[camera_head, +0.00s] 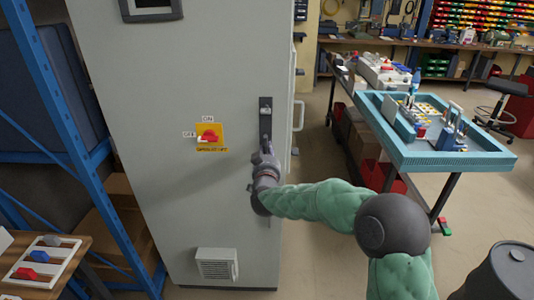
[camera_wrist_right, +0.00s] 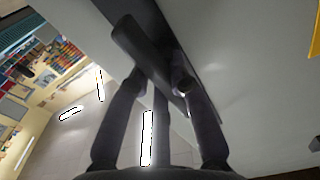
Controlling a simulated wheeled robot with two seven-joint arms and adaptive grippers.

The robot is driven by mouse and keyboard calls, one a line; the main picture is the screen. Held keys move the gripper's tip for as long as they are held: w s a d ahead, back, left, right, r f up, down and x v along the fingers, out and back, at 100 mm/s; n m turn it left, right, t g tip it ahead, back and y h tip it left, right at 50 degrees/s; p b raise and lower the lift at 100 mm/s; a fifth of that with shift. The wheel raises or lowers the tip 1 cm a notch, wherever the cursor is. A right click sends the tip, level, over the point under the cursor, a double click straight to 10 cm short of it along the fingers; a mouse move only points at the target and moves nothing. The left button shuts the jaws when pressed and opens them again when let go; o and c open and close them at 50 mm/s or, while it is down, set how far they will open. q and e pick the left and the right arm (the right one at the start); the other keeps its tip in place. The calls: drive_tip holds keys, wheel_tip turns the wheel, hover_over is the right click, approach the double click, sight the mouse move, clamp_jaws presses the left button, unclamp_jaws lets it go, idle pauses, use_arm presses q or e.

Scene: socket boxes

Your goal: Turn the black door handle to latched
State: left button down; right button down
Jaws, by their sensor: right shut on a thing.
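The black door handle (camera_head: 265,113) is on the right side of the tall grey cabinet door (camera_head: 170,70) in the head view. Its upper part and backing plate show above my right gripper (camera_head: 262,158), which covers the lower part. My left gripper is in neither view.
A red rotary switch on a yellow plate (camera_head: 209,135) sits left of the handle. A blue rack (camera_head: 55,110) stands at the left. A teal-edged workbench (camera_head: 440,158) stands right of the cabinet, with open floor between. A dark barrel (camera_head: 500,275) is at the lower right.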

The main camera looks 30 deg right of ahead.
idle(0.5)
drive_tip(key=c, duration=1.1)
unclamp_jaws()
drive_tip(key=shift+a, duration=0.1)
drive_tip(key=v, duration=1.2)
drive_tip(key=shift+f, duration=0.1)
drive_tip(key=shift+w, duration=0.1)
